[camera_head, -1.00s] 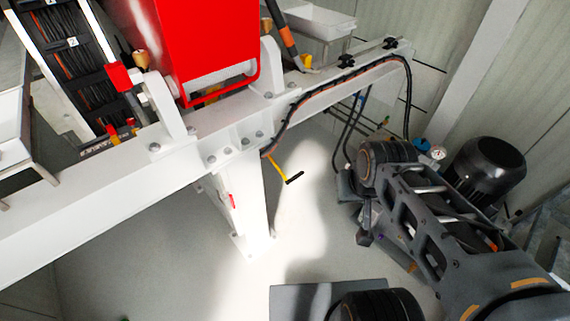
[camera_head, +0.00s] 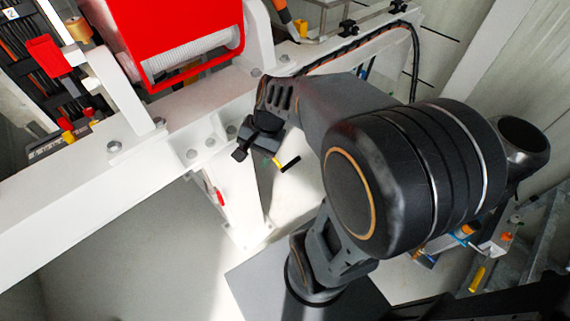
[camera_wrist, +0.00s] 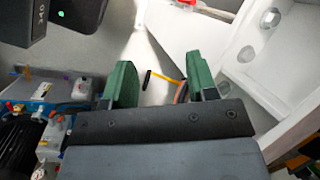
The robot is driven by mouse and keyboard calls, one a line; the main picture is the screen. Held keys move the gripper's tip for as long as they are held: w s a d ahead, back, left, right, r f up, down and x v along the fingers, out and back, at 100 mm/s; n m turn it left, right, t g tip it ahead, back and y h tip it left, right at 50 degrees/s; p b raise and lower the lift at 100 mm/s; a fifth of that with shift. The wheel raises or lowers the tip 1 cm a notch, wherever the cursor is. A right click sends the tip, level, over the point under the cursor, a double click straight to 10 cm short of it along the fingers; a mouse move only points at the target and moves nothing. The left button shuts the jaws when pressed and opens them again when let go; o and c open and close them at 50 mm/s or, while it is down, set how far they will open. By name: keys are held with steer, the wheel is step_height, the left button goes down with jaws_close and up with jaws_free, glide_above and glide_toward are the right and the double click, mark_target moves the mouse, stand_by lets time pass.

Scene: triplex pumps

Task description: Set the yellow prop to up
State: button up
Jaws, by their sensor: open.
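The yellow prop shows as a thin yellow rod (camera_head: 278,161) with a black grip (camera_head: 291,164), below the white beam. In the wrist view the rod (camera_wrist: 169,79) and its black grip (camera_wrist: 147,78) lie beyond and between my green fingers. My gripper (camera_head: 256,150) is beside the beam, close to the rod in the picture; its fingers (camera_wrist: 160,75) are spread with nothing held between them. The rod slants downward from the beam to its grip. Its upper end is hidden behind my gripper in the head view.
The white beam (camera_head: 75,185) crosses the view, with a large red frame (camera_head: 175,30) above it. A white post (camera_head: 235,205) with a small red part stands below. A black cable runs along the beam's right end. Open floor (camera_head: 130,260) lies at lower left.

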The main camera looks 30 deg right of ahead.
steer(key=w+d+f+m+t+y+b, duration=0.2)
steer(key=w+d+f+m+b, duration=0.2)
steer(key=f+m, duration=0.4)
steer(key=w+d+f+m+t+y+b, duration=0.3)
steer(key=w+d+f+m+b, duration=0.1)
steer(key=f+m, duration=0.4)
steer(key=w+d+f+m+t+y+b, duration=0.2)
steer(key=w+d+f+m+b, duration=0.2)
steer(key=f+m, duration=0.4)
steer(key=s+d+f+m+t+h+b, duration=0.1)
steer(key=d+f+m+t+h+b, duration=0.35)
steer(key=d+f+m, duration=0.55)
steer(key=s+d+f+m+t+h+b, duration=0.1)
steer(key=d+f+m+t+h+b, duration=0.3)
steer(key=d+f+m, duration=0.65)
steer(key=w+a+f+n+b, duration=0.1)
steer(key=w+a, duration=0.1)
steer(key=w, duration=0.4)
steer(key=w+a+f+n, duration=0.1)
steer(key=w+a, duration=0.2)
steer(key=w, duration=0.3)
steer(key=shift+w+f+t+b, duration=0.3)
steer(key=shift+w+t+b, duration=0.05)
steer(key=shift+t, duration=0.1)
steer(key=shift+y, duration=0.25)
jaws_close()
